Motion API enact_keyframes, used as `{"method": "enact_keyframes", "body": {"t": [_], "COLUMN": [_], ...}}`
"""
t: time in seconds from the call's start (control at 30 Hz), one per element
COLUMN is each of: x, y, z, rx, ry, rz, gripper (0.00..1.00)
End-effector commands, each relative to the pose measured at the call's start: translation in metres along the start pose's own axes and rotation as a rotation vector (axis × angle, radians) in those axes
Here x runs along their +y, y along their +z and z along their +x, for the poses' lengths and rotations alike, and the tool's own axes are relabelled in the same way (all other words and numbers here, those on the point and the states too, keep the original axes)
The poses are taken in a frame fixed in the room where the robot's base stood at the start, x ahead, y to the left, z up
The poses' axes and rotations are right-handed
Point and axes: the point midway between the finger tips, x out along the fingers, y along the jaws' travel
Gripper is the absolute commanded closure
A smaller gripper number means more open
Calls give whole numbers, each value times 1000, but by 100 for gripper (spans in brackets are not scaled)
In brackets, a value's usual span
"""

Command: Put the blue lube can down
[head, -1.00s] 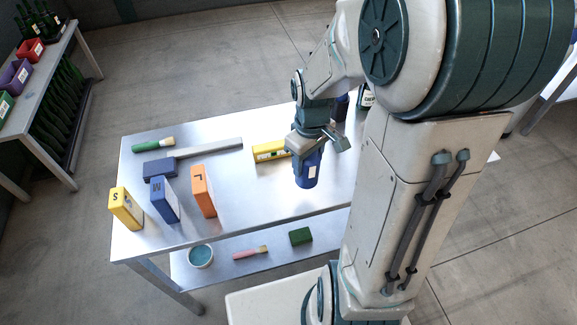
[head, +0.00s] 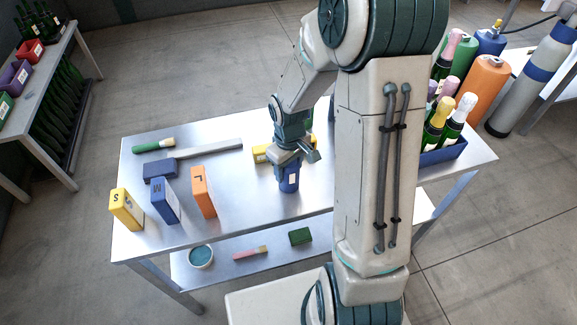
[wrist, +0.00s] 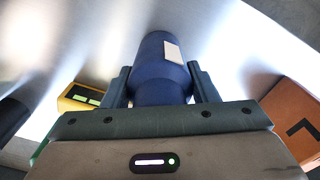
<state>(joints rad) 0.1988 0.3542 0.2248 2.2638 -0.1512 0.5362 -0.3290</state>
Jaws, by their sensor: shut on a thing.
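The blue lube can (head: 288,178) is a dark blue cylinder with a pale label, upright at the middle of the steel table (head: 240,215). My gripper (head: 287,158) is shut on its upper part from above. In the wrist view the can (wrist: 158,62) sits between the two fingers of my gripper (wrist: 161,88), with the bare table top around it. I cannot tell whether its base touches the table.
A yellow level (head: 261,154) lies just behind the can. Left stand an orange block marked L (head: 203,191), a blue block marked M (head: 165,201) and a yellow block marked S (head: 126,209). A blue crate of bottles (head: 443,154) is at the right.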

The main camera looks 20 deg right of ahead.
Motion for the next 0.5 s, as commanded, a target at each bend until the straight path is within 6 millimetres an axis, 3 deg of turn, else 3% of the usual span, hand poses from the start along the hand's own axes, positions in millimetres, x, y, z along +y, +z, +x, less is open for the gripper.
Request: {"method": "enact_keyframes", "body": {"t": [0.23, 0.27, 0.3, 0.5], "x": [0, 0, 0, 0], "y": [0, 0, 0, 0], "z": [5, 4, 3, 3], "rx": [0, 0, 0, 0], "ry": [0, 0, 0, 0], "rz": [0, 0, 0, 0], "gripper": [72, 38, 27, 25]}}
